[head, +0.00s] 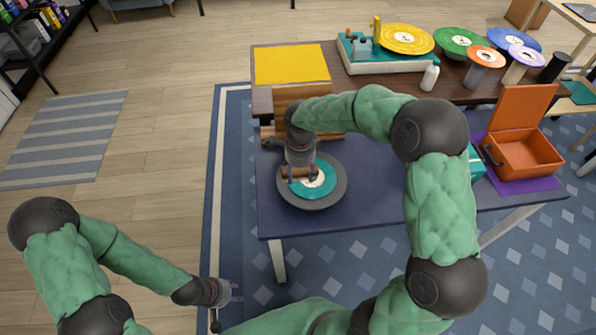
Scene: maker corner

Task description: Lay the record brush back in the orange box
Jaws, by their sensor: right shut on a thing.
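The record brush (291,172) is a small brown wooden block. My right gripper (300,176) is shut on it, over the teal-and-grey record (328,189) at the table's left front; I cannot tell whether the brush touches the record. The orange box (528,158) stands at the right of the table with its lid (522,108) up at the back, and its visible inside looks empty. My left gripper (232,291) is low at the left, over the floor beside the table; its finger opening is unclear.
The orange box is on a purple mat (488,183). A teal item (475,163) is left of it, partly behind my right arm. Behind are a turntable (375,68), a white bottle (430,78), several coloured discs and a wooden rack (300,93). Blue tabletop (375,205) is bare right of the record.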

